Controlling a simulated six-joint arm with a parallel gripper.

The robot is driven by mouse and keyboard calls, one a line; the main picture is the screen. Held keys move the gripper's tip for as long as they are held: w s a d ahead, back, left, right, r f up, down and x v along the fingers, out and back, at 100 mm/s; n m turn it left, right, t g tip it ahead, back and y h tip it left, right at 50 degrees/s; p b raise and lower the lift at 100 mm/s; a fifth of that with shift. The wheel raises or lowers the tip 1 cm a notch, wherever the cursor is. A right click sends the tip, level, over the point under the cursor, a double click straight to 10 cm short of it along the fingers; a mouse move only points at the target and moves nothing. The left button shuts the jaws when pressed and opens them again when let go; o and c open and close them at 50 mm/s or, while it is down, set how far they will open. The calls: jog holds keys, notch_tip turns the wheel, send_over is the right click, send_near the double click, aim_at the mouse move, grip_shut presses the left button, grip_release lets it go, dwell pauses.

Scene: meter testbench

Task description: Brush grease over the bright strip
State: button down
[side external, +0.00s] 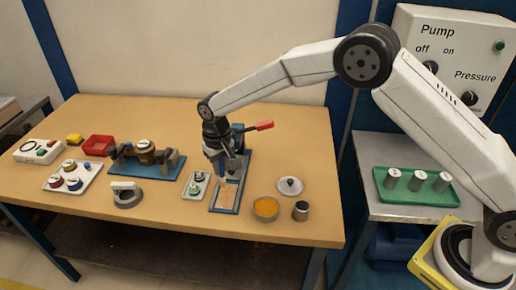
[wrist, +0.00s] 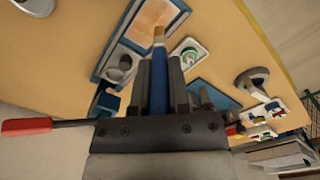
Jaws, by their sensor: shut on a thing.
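My gripper (side external: 226,170) is shut on a blue-handled brush (wrist: 157,75), which points away from the jaws. It also shows in the wrist view (wrist: 158,85). The brush's pale tip appears at the edge of the copper-coloured strip (wrist: 150,22); I cannot tell whether they touch. The strip lies on a blue-edged plate (side external: 216,207), partly hidden behind my gripper in the side view, where the strip (side external: 227,196) shows below the jaws. An open pot of orange grease (side external: 266,206) stands to the right of the plate.
A red-handled clamp (side external: 263,126) rises at the plate's far end. A round lid (side external: 289,185) and a dark cylinder (side external: 300,210) stand near the pot. A small tray (side external: 196,185) lies close left of the plate. A blue-based fixture (side external: 146,163) and a grey ring-shaped part (side external: 127,196) are farther left.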

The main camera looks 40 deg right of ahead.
jog(key=shift+s+a, duration=0.2)
jog(key=shift+s, duration=0.25)
jog(key=shift+s+a, duration=0.2)
jog(key=shift+s, duration=0.25)
jog(key=shift+f, duration=0.1)
